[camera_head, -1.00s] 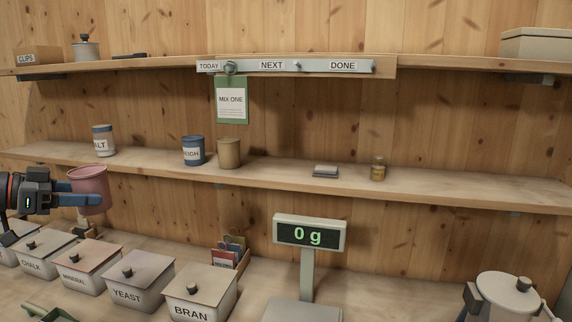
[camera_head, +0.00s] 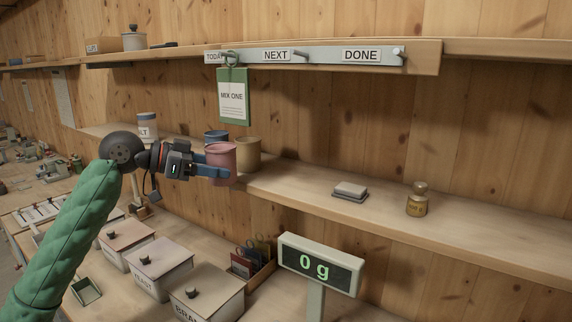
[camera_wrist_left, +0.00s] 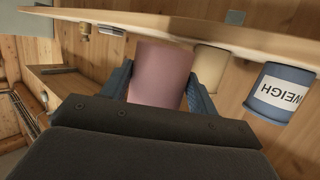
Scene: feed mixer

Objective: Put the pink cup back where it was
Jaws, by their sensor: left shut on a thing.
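The pink cup (camera_head: 221,163) is held in my left gripper (camera_head: 216,172), whose fingers are shut around it. In the head view the cup is at the front edge of the middle shelf (camera_head: 300,190), in front of the blue cup (camera_head: 215,136) and beside the tan cup (camera_head: 247,154). The left wrist view shows the pink cup (camera_wrist_left: 160,75) between the two fingers, with the tan cup (camera_wrist_left: 209,68) and the blue WEIGH cup (camera_wrist_left: 275,92) to its right. I cannot tell whether the pink cup touches the shelf. My right gripper is not in view.
A SALT jar (camera_head: 147,126) stands left on the shelf. Below are lidded bins (camera_head: 207,290), a card holder (camera_head: 252,262) and a scale display (camera_head: 320,264) reading 0 g.

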